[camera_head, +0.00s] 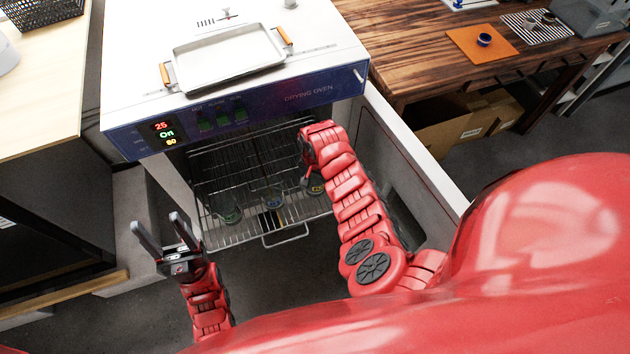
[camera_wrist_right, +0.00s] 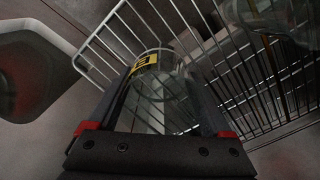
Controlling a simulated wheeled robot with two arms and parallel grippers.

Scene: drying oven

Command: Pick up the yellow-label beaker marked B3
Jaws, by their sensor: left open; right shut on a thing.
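The beaker with the yellow label (camera_wrist_right: 160,88) is clear glass and sits between the fingers of my right gripper in the right wrist view. Its label is partly cut off by a finger, so I cannot read the whole mark. In the head view this beaker (camera_head: 315,188) is at the right side of the oven's wire rack, mostly hidden by my right gripper (camera_head: 311,178), which is shut on it. I cannot tell whether it touches the rack. My left gripper (camera_head: 157,222) is open and empty, left of the rack.
The wire rack (camera_head: 285,238) is pulled out of the drying oven (camera_head: 130,110). Two other glass beakers, one at the left (camera_head: 231,213) and one in the middle (camera_head: 272,198), stand on it. The open oven door (camera_head: 430,150) is right of my right arm. A metal tray (camera_head: 228,60) lies on the oven top.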

